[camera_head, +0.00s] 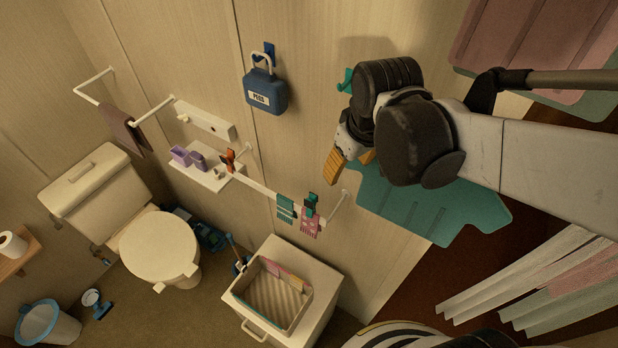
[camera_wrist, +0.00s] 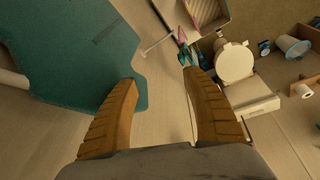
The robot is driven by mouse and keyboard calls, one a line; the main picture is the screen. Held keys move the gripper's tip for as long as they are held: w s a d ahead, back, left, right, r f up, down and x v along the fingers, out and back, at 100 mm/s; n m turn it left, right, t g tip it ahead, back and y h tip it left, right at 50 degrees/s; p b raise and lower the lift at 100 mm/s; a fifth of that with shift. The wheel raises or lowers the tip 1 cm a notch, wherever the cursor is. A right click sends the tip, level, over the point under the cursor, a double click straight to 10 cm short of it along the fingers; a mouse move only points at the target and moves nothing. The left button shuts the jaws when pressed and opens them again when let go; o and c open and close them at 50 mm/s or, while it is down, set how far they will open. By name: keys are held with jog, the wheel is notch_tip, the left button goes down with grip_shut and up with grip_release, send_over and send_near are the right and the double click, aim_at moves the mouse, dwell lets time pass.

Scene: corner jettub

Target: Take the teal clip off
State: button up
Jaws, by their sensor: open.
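A dark teal clip (camera_head: 311,202) sits on the wall rail (camera_head: 262,189), at the top of a small pink cloth (camera_head: 311,224). A small teal cloth (camera_head: 286,207) hangs just left of it. In the wrist view the hanging cloths (camera_wrist: 184,54) are small, near the right fingertip in the picture; I cannot clearly pick out the clip there. My gripper (camera_head: 351,160) is open and empty, its yellow fingers (camera_wrist: 160,80) spread. In the head view it appears above and right of the clip, apart from it.
A large teal mat (camera_wrist: 75,60) hangs close beside my gripper. A blue padlock-shaped case (camera_head: 266,92) hangs on the wall. A shelf (camera_head: 205,177) with purple cups and an orange-brown clip (camera_head: 229,159) is left of the rail. A basket (camera_head: 268,296) stands below; a toilet (camera_head: 158,246) is farther left.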

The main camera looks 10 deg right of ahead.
aim_at(311, 201)
jog(key=shift+w+a+f+n+g+h+b, duration=0.1)
jog(key=shift+w+a+f+n+g+b, duration=0.9)
jog(key=shift+f, duration=1.9)
jog(key=shift+w+a+f+n+g+h+b, duration=0.25)
jog(key=shift+a+f+n, duration=0.4)
jog(key=shift+a+f, duration=1.5)
jog(key=shift+w+a+f+n+g+y+b, duration=0.1)
jog(key=shift+w+a+f+n+g+b, duration=0.6)
jog(key=shift+f, duration=2.9)
jog(key=shift+s+d+t, duration=0.15)
jog(key=shift+d+t, duration=0.1)
jog(key=shift+d, duration=0.05)
jog(key=shift+c, duration=0.5)
grip_shut()
jog(key=shift+r, duration=0.1)
notch_tip(311, 201, up, 7)
jog(key=p, duration=0.4)
